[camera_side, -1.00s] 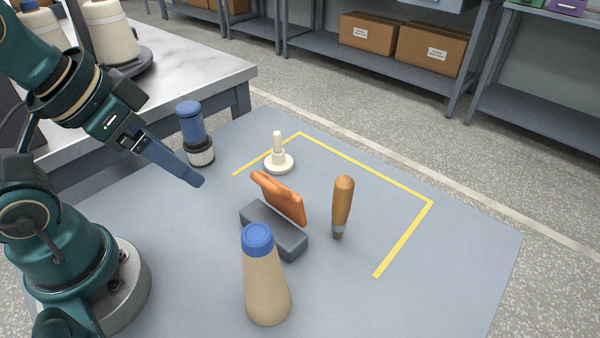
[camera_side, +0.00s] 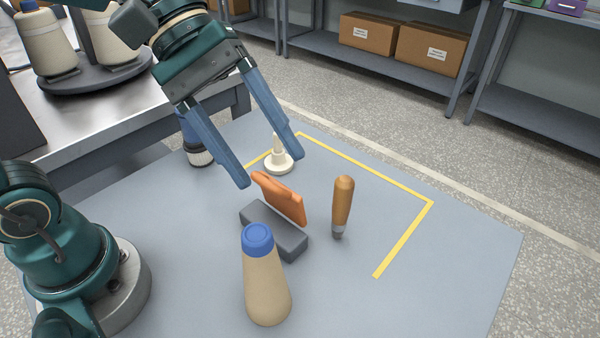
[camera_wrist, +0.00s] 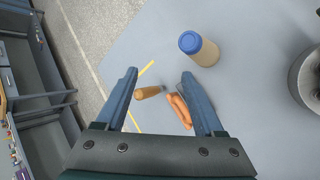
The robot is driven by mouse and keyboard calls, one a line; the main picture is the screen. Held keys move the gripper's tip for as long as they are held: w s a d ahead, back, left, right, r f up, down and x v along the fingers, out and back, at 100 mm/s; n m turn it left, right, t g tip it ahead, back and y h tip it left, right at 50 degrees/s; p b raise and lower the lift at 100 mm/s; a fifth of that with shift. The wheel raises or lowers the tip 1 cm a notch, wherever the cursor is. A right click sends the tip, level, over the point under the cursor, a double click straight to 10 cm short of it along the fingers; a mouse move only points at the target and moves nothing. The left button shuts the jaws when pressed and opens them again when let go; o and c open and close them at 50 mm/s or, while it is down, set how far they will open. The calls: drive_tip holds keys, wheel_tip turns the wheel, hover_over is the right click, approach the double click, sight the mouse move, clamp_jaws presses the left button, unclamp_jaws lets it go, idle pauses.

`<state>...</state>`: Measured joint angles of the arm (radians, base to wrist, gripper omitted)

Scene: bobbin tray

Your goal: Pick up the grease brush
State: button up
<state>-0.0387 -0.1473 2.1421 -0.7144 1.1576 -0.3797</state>
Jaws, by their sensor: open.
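The likely grease brush (camera_side: 342,205) has an orange-brown wooden handle, a grey collar and a short dark end. It stands nearly upright, handle up, on the blue-grey table (camera_side: 440,270) inside the yellow corner marking. In the wrist view the brush (camera_wrist: 148,92) shows between my fingers, beyond their tips. My gripper (camera_side: 267,178) is open and empty, raised over the table, left of the brush in the side view. It also shows in the wrist view (camera_wrist: 159,75). The right finger partly hides the cream peg.
An orange piece (camera_side: 282,198) leans on a grey block (camera_side: 270,230) between gripper and brush. A blue-capped tan bottle (camera_side: 265,285) stands in front. The cream peg (camera_side: 279,162) and a blue-topped cylinder (camera_side: 198,150) are behind. Table right of the brush is clear.

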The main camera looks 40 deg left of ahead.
sight(337, 177)
drive_tip(key=w+f+n+h, duration=0.2)
drive_tip(key=w+f+n, duration=0.1)
drive_tip(key=w, duration=0.1)
drive_tip(key=w+d+f+n+g+h, duration=0.1)
drive_tip(key=w+f+n+h, duration=0.1)
drive_tip(key=w+f+n, duration=0.1)
drive_tip(key=w+d+f+n+h, duration=0.1)
drive_tip(key=w+f+n+h, duration=0.1)
drive_tip(key=w+f+n, duration=0.1)
drive_tip(key=shift+w+f, duration=0.2)
drive_tip(key=shift+w, duration=0.65)
drive_tip(key=shift+s+d+f+n+g, duration=0.1)
drive_tip(key=shift+d+f+n+g, duration=0.25)
drive_tip(key=shift+f, duration=0.15)
drive_tip(key=shift+x, duration=2.2)
drive_tip(key=shift+r, duration=0.1)
clamp_jaws()
